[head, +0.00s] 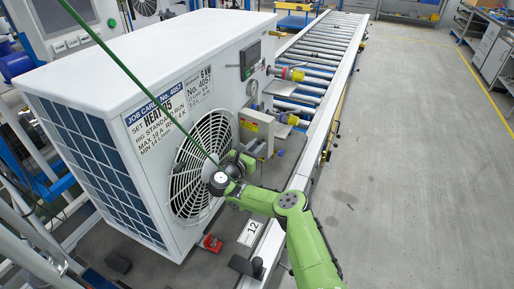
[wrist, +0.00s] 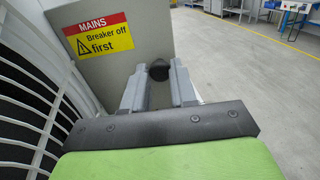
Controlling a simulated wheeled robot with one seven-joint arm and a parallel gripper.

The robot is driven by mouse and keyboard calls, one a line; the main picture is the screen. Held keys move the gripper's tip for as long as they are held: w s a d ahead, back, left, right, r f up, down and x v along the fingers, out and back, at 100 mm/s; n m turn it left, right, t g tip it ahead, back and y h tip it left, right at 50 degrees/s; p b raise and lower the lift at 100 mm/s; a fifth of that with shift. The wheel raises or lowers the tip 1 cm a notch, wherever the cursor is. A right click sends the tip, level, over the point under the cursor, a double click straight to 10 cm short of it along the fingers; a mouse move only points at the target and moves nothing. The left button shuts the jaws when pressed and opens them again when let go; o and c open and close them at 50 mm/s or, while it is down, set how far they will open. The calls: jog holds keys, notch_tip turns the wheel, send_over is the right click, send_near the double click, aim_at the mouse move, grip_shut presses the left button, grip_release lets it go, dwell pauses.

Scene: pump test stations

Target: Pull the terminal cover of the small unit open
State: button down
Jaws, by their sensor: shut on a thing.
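The white unit (head: 120,60) with a round fan grille (head: 203,165) fills the left of the head view; its label reads 6 kW, No. 4057. Its grey terminal cover (head: 255,122) is on the front face, right of the grille. In the wrist view the cover (wrist: 125,50) is a flat grey panel with a red and yellow MAINS label, beside the grille. My gripper (head: 241,163) is just below the cover. In the wrist view my gripper (wrist: 158,78) is shut on a dark knob (wrist: 158,71) in front of the panel. I cannot tell how far the cover stands open.
A roller conveyor (head: 318,50) runs away behind the unit on the right. A red clamp (head: 210,243) and a number 12 plate (head: 250,232) lie below. The floor (head: 400,150) at right is clear.

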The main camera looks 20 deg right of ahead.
jog(key=c, duration=0.9)
grip_release()
jog(key=shift+a, duration=0.1)
jog(key=p+v, duration=1.5)
jog(key=p, duration=0.3)
jog(key=shift+s+a, duration=0.15)
jog(key=shift+s, duration=0.1)
